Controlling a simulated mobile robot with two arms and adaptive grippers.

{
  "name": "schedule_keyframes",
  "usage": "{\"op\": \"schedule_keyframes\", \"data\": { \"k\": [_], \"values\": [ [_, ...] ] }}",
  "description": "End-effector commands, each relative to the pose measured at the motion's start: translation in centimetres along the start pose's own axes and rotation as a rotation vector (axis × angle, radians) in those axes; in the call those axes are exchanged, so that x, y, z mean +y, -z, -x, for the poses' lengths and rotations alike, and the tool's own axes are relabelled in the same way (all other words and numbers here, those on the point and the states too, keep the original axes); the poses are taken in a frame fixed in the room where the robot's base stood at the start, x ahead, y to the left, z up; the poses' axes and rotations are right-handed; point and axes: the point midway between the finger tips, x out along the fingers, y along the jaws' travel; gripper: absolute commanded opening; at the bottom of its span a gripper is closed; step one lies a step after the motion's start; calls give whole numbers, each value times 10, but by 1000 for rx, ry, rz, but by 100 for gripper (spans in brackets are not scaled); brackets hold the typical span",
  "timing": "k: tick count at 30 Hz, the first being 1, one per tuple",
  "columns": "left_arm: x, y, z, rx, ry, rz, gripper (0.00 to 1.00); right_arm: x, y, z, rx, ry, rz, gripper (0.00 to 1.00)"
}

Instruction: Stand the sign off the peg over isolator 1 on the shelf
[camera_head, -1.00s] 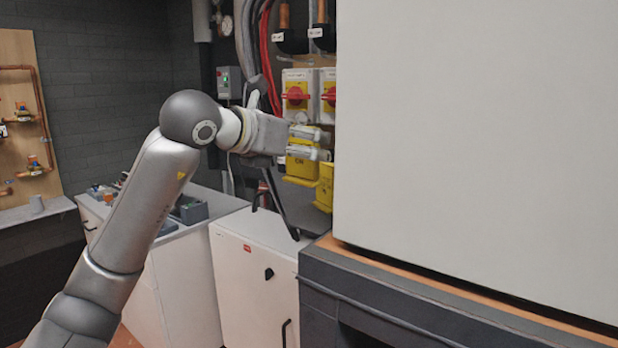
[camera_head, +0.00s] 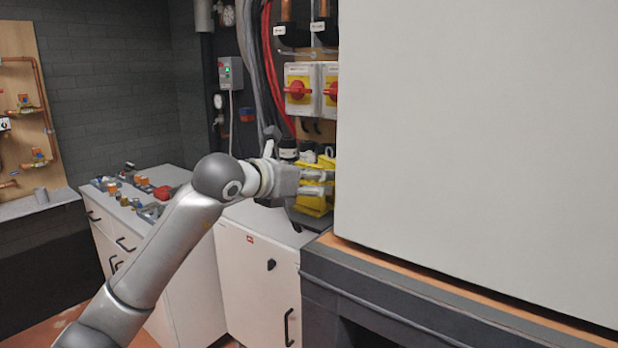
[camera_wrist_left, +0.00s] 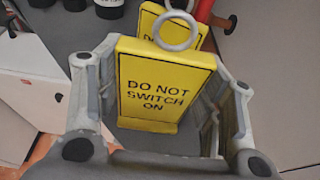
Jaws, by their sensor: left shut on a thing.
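My left gripper (camera_head: 318,183) is shut on a yellow sign (camera_head: 312,206) low in front of the wall panel. In the left wrist view the sign (camera_wrist_left: 165,88) reads "DO NOT SWITCH ON", has a grey ring at its top and sits between both fingers. A second yellow sign (camera_wrist_left: 152,20) is just behind it. The dark grey shelf (camera_wrist_left: 75,38) lies under and around the signs; I cannot tell whether the held sign's foot touches it. Isolator 1, probably the left red-and-yellow switch (camera_head: 298,90), is above, with dark hooks (camera_head: 305,127) below it. My right gripper is not in view.
Black items with white labels (camera_head: 288,150) stand behind the gripper on the shelf. A large pale cabinet (camera_head: 470,150) closes off the right side. A white cupboard (camera_head: 255,275) stands below. A bench with small parts (camera_head: 140,190) is at the left.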

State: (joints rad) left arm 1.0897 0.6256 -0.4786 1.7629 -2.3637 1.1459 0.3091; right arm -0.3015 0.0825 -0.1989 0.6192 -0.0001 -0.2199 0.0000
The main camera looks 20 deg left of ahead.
Motion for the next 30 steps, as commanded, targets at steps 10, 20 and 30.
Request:
{"op": "schedule_keyframes", "data": {
  "k": [10,20,30],
  "values": [
    [0,3,-1,0,0,0,83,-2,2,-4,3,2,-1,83],
    [0,2,-1,0,0,0,83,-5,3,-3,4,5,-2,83],
    [1,2,45,-5,-2,-3,83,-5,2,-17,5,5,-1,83]
  ]
}}
